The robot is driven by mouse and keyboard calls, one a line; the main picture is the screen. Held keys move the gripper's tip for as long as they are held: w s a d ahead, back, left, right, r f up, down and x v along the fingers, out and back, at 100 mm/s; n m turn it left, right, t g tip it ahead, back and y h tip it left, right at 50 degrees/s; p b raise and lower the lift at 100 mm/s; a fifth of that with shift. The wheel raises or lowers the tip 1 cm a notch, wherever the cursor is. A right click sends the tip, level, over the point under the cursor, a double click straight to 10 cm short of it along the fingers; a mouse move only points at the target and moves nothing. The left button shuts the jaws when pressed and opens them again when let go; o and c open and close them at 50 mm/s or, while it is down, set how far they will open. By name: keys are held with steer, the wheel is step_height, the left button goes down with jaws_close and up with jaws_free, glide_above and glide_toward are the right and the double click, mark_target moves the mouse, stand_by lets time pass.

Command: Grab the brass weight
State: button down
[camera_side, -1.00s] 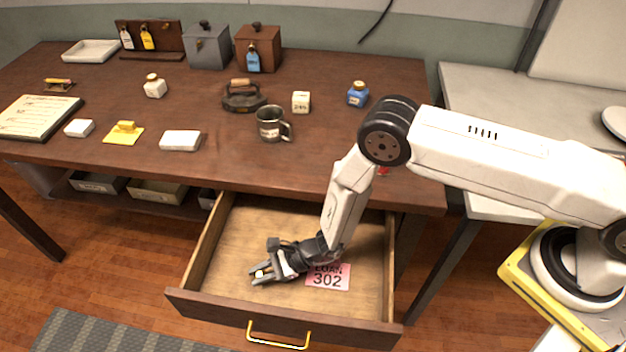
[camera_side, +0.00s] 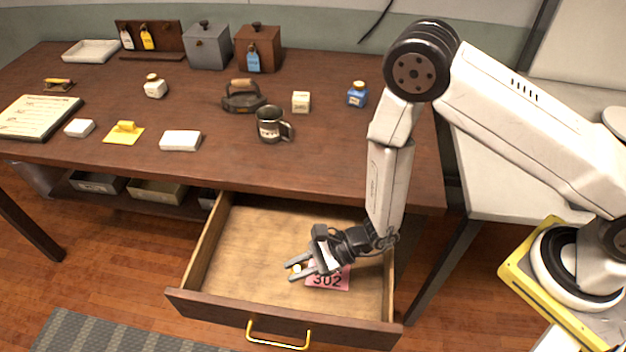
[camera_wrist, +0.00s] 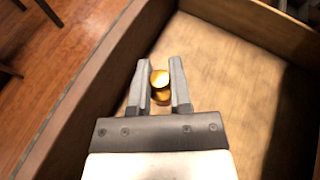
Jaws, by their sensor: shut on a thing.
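The brass weight (camera_wrist: 160,79) is a small, shiny golden piece between the two fingers in the wrist view. It shows as a small yellow spot in the side view (camera_side: 297,268). My gripper (camera_side: 297,271) is shut on it, with a finger on each side in the wrist view (camera_wrist: 160,68). The gripper is over the open drawer (camera_side: 235,308), near its front. I cannot tell exactly how high the weight is above the drawer floor.
A pink card marked 302 (camera_side: 328,281) lies in the drawer, partly behind my gripper. The drawer walls rise around it. The desk (camera_side: 225,165) above holds a metal mug (camera_side: 268,128), an iron (camera_side: 243,101), a white block (camera_side: 181,141) and several other items.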

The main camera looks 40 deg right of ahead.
steer(key=shift+s+d+r, duration=0.3)
steer(key=shift+s+d, duration=0.1)
steer(key=shift+s, duration=0.2)
steer(key=shift+s+d+r, duration=0.35)
steer(key=shift+s+d, duration=0.05)
steer(key=shift+s, duration=0.2)
steer(key=shift+s+d+r, duration=0.3)
steer(key=shift+s+d, duration=0.1)
steer(key=shift+s, duration=0.2)
